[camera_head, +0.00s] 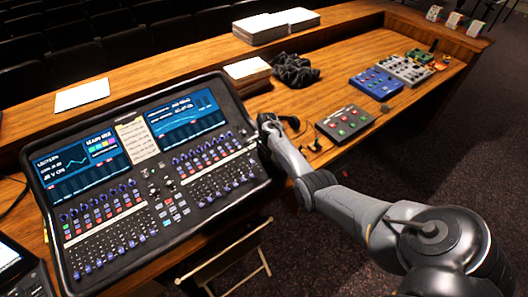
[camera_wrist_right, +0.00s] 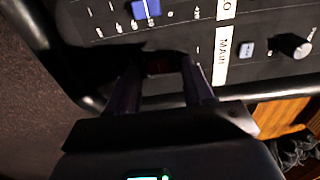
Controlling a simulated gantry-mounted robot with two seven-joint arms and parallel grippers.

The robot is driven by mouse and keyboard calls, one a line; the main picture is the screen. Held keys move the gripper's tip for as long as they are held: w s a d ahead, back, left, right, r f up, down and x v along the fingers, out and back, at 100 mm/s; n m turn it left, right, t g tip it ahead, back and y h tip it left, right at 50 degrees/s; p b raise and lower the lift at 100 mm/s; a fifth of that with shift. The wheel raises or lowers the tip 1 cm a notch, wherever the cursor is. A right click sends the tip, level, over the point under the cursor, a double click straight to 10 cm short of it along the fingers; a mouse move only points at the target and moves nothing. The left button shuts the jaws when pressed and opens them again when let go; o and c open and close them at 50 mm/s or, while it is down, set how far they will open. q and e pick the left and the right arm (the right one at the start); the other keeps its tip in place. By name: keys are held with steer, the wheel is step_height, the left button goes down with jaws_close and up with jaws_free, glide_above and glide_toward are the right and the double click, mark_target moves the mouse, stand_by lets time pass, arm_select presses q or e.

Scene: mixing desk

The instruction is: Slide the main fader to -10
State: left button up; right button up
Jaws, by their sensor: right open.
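The mixing desk (camera_head: 75,205) lies tilted on the wooden desk, with rows of faders and two screens. My right gripper (camera_head: 264,124) is at its right edge. In the right wrist view the right gripper (camera_wrist_right: 163,78) is open, its two dark fingers pointing at the panel. A dark reddish cap (camera_wrist_right: 160,64), apparently the main fader, shows in shadow between the fingertips; whether they touch it I cannot tell. The white "MAIN" label (camera_wrist_right: 222,62) is just right of the fingers. The fader's scale position is hidden. My left gripper is not in view.
A grey box with coloured buttons (camera_head: 345,123), black cables (camera_head: 294,70) and a blue pedal (camera_head: 376,83) lie to the right. A folding stool (camera_head: 230,255) stands in front.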

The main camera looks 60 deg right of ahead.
step_height(320, 180, up, 11)
steer(key=s+p, duration=0.1)
steer(key=shift+a+f, duration=0.15)
steer(key=shift+a, duration=0.05)
stand_by(0.4)
steer(key=shift+s, duration=0.1)
